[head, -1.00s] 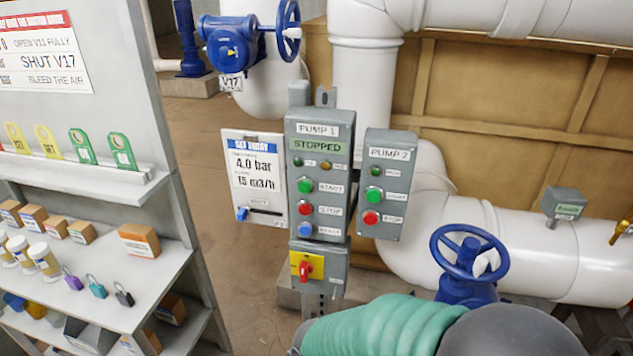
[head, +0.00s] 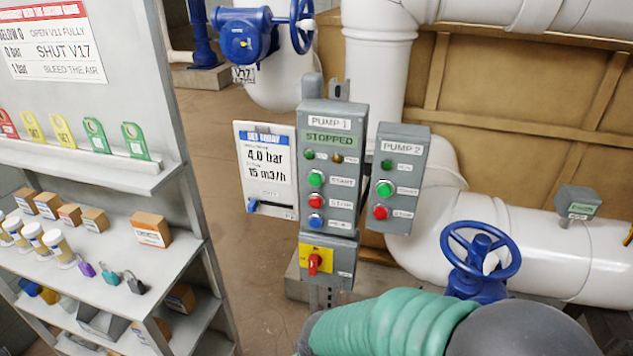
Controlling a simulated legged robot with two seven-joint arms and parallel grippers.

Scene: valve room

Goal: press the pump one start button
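The grey PUMP 1 box (head: 330,150) stands on a post in the middle of the head view, with a display reading STOPPED (head: 330,138). Its green START button (head: 316,179) sits above a red STOP button (head: 316,201) and a blue button (head: 315,220). A yellow plate with a red rotary switch (head: 314,263) is below. One of my arms, in a green ribbed sleeve, crosses the bottom right below the box, apart from the buttons. Neither gripper's fingers show.
The PUMP 2 box (head: 400,175) hangs close on the right with its own green and red buttons. A white card (head: 268,165) reading 4.0 bar is on the left. A blue handwheel (head: 480,250) stands at right, a shelf rack (head: 150,175) at left.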

